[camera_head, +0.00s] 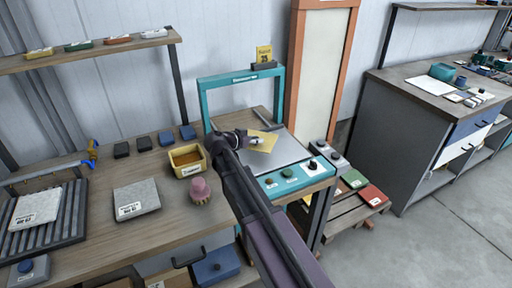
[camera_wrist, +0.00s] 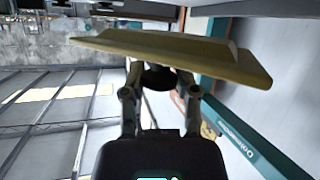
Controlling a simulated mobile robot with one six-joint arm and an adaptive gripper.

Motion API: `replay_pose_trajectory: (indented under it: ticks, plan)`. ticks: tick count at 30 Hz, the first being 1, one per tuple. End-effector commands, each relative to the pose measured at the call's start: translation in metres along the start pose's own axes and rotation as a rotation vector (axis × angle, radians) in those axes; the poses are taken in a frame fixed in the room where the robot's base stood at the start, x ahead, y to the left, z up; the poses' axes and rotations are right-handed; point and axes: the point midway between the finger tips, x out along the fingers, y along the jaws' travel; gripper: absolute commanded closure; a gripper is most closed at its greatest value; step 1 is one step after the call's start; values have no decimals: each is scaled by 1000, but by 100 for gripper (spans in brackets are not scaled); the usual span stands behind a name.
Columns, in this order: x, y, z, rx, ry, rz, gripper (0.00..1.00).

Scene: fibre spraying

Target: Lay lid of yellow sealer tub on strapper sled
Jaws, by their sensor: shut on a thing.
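The yellow lid (camera_head: 264,142) is in my gripper (camera_head: 245,138), over the back left part of the strapper's grey sled plate (camera_head: 281,158). In the wrist view the lid (camera_wrist: 175,48) spans the fingertips (camera_wrist: 158,80), which are shut on a dark part under it. I cannot tell whether the lid touches the plate. The yellow sealer tub (camera_head: 188,168) stands open on the bench to the left, brown inside. The strapper has a teal arch (camera_head: 240,77) and a teal front panel with knobs. My arm hides the plate's front left part.
A pink knobbed object (camera_head: 201,191) stands beside my arm. A grey slab (camera_head: 136,200), a ribbed dark tray (camera_head: 70,222) and several small dark blocks are on the bench. An orange post (camera_head: 295,70) rises behind the strapper. A low slatted stand (camera_head: 345,206) is at right.

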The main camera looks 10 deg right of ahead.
Motion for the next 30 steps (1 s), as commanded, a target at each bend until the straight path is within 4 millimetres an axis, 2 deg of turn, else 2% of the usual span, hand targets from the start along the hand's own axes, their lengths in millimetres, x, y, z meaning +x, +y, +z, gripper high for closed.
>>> replay_pose_trajectory:
  ticks: [1,7,30]
  plan:
    - [4,-1,9,0,0,0,100]
    - [8,-3,20,0,0,0,100]
    - [12,-4,28,0,-1,1,100]
